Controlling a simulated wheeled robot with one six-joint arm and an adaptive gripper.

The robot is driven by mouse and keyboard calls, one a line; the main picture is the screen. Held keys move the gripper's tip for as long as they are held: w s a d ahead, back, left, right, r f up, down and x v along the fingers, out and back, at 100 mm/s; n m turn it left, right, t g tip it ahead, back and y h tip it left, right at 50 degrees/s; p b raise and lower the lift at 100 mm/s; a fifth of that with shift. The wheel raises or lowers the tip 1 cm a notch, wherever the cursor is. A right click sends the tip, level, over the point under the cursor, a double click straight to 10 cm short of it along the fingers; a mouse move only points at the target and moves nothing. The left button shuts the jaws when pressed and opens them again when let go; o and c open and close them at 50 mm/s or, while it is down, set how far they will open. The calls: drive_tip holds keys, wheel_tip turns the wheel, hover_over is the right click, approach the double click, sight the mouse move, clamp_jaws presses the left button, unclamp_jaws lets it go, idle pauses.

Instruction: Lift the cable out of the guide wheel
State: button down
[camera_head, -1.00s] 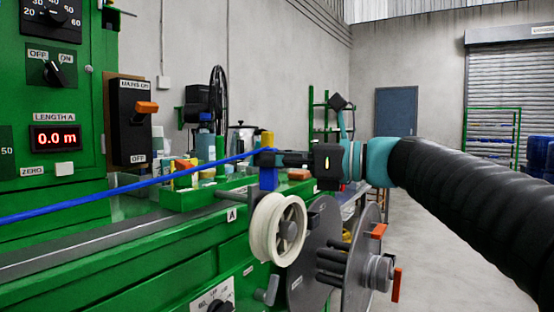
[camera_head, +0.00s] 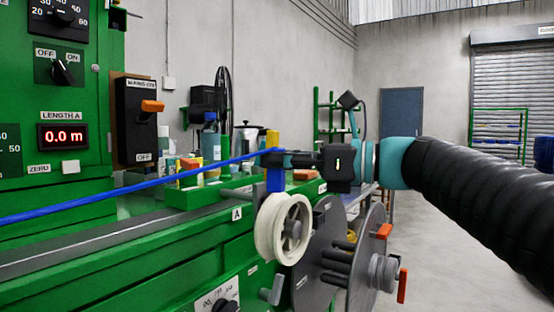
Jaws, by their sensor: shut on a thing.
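The blue cable (camera_head: 130,187) runs taut from the left edge, rising to my gripper (camera_head: 268,160). My gripper is shut on the cable above the guide wheel. A short length of the cable hangs down from the fingers towards the wheel. The white guide wheel (camera_head: 268,226) stands on the front of the green machine, below my gripper. The hanging part reaches down to about the wheel's top edge; whether it still touches the groove cannot be told. My arm comes in from the right.
A grey reel (camera_head: 322,250) with orange handles stands right of the wheel. A green tray (camera_head: 190,196) with bottles and small items lies behind the cable. The green control panel (camera_head: 50,120) with a switch box (camera_head: 137,120) is at left. The floor at right is clear.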

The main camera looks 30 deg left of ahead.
drive_tip(key=shift+s+d+f+b, duration=0.1)
drive_tip(key=shift+s+d+b, duration=0.1)
drive_tip(key=shift+s+d, duration=0.4)
drive_tip(key=shift+s+d+f+b, duration=0.15)
drive_tip(key=shift+s+d, duration=0.1)
drive_tip(key=shift+d, duration=0.5)
drive_tip(key=shift+s+d+f+b, duration=0.1)
drive_tip(key=shift+s+d+b, duration=0.1)
drive_tip(key=shift+s+d, duration=0.4)
drive_tip(key=shift+w+d, duration=0.1)
drive_tip(key=shift+w, duration=0.05)
